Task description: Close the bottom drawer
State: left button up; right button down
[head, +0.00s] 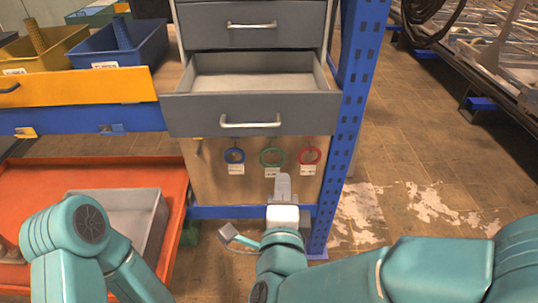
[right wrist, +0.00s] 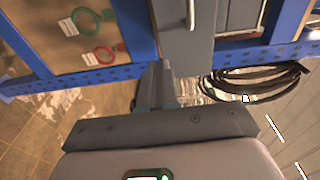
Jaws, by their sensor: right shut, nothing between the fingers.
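The bottom drawer (head: 255,113) of the grey cabinet is pulled out, and its empty inside shows in the head view. Its front has a silver bar handle (head: 250,124). In the right wrist view the grey drawer front (right wrist: 178,35) shows at the top. My right gripper (head: 282,187) is shut and empty, below the drawer front in the head view. In the right wrist view its fingers (right wrist: 157,80) appear close to the drawer front's edge; I cannot tell whether they touch. My left arm shows at the lower left, but its gripper is out of view.
A closed drawer (head: 250,37) sits above. A blue perforated post (head: 357,85) stands right of the cabinet. Blue, green and red rings (head: 272,157) hang below the drawer. A grey bin (head: 150,222) stands on an orange tray at left. Floor at right is clear.

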jog(key=a+y, duration=0.1)
jog(key=a, duration=0.2)
jog(key=p, duration=0.4)
send_near(266, 132)
jog(key=shift+n, duration=0.4)
jog(key=w, duration=0.6)
jog(key=shift+w+d, duration=0.15)
jog(key=shift+w, duration=0.05)
jog(key=shift+w+f, duration=0.15)
jog(key=shift+w, duration=0.15)
pick_arm(q)
jog(key=r, duration=0.3)
jog(key=shift+w+a+r, duration=0.1)
jog(key=shift+w+r, duration=0.2)
jog(key=shift+r, duration=0.05)
pick_arm(e)
jog(key=shift+s, duration=0.15)
